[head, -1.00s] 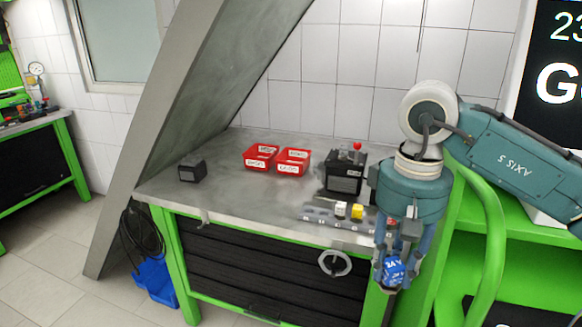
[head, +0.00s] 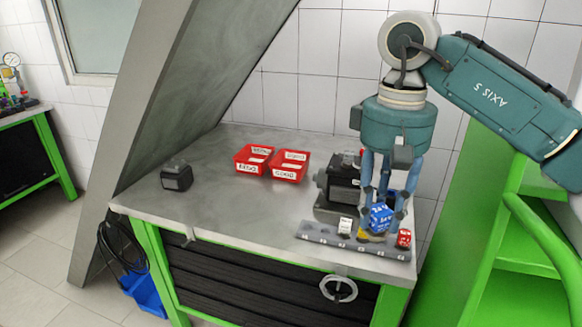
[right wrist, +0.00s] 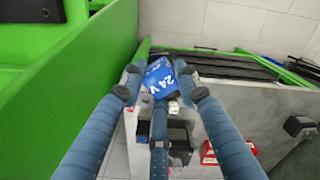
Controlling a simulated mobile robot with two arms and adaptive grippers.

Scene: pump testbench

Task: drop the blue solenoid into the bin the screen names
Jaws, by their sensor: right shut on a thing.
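The blue solenoid (head: 380,217), marked 24 V, is held in the fingers of my right gripper (head: 381,208), which is shut on it. In the head view they hang over the right end of the bench, in front of the black motor unit. The right wrist view shows the blue block (right wrist: 160,82) between the fingertips. Two red bins stand side by side further left on the bench: a left bin (head: 240,160) and a right bin (head: 304,163). Both carry white labels; the right one's front label looks like GOOD, the left one's is unclear. The screen and my left gripper are out of view.
A grey rail (head: 318,236) lies along the bench's front right, with a white block (head: 345,225), a yellow block (head: 366,236) and a red block (head: 404,238). The black motor unit (head: 336,190) stands behind it. A dark box (head: 176,175) sits at left. Bench between is clear.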

